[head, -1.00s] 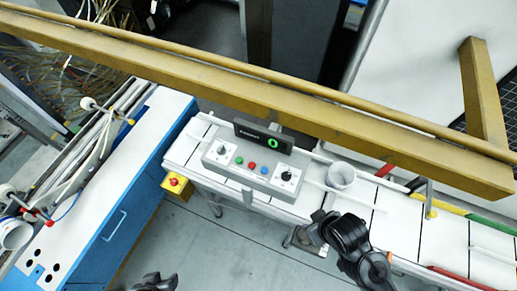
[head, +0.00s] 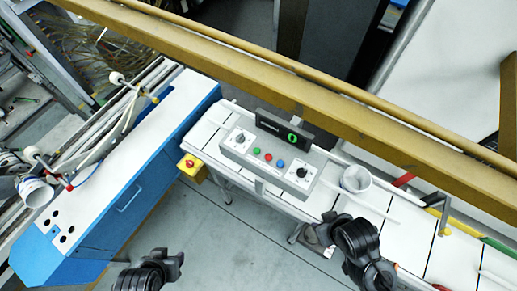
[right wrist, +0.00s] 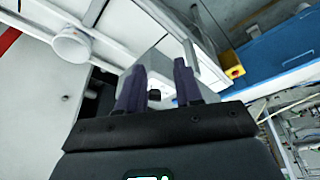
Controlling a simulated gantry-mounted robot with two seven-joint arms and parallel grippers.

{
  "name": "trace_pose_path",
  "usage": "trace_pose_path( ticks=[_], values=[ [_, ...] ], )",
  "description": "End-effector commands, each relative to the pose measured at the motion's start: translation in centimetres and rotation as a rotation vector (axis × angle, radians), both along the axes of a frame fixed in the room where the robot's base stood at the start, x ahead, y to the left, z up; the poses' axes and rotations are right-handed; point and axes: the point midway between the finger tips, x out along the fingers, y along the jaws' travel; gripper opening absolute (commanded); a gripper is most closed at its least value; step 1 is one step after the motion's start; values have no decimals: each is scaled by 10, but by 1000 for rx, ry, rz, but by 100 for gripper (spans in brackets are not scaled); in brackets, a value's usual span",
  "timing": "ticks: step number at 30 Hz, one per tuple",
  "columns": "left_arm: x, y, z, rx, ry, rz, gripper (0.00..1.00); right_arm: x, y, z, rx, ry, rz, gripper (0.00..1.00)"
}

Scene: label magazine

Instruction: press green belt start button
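The grey control box (head: 262,171) stands on the white belt conveyor in the middle of the head view. Its green button (head: 257,150) is leftmost in a row with a red button (head: 268,156) and a blue button (head: 281,163). A black knob sits on a white plate at each end. My right gripper (head: 323,230) is right of and below the box in the head view, apart from it. In the right wrist view its two fingers (right wrist: 157,75) are spread and empty, with the box (right wrist: 150,62) beyond them. My left gripper (head: 176,262) is at the bottom left, away from the box.
A black display (head: 283,131) with a green 0 stands behind the box. A white cup-like roll (head: 356,178) is right of the box on the conveyor. A yellow box with a red knob (head: 190,164) is at the conveyor's left end. A tan beam (head: 330,115) crosses behind.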

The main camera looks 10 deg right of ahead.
Motion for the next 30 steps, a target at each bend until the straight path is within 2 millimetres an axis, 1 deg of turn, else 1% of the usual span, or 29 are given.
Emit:
trace_pose_path(
  ticks=[13, 20, 30],
  values=[
    [0, 0, 0, 0, 0, 0, 44, 0, 0, 0, 0, 0, 0, 35],
    [0, 0, 0, 0, 0, 0, 44, 0, 0, 0, 0, 0, 0, 0],
    [0, 0, 0, 0, 0, 0, 44, 0, 0, 0, -1, 0, 0, 0]
  ],
)
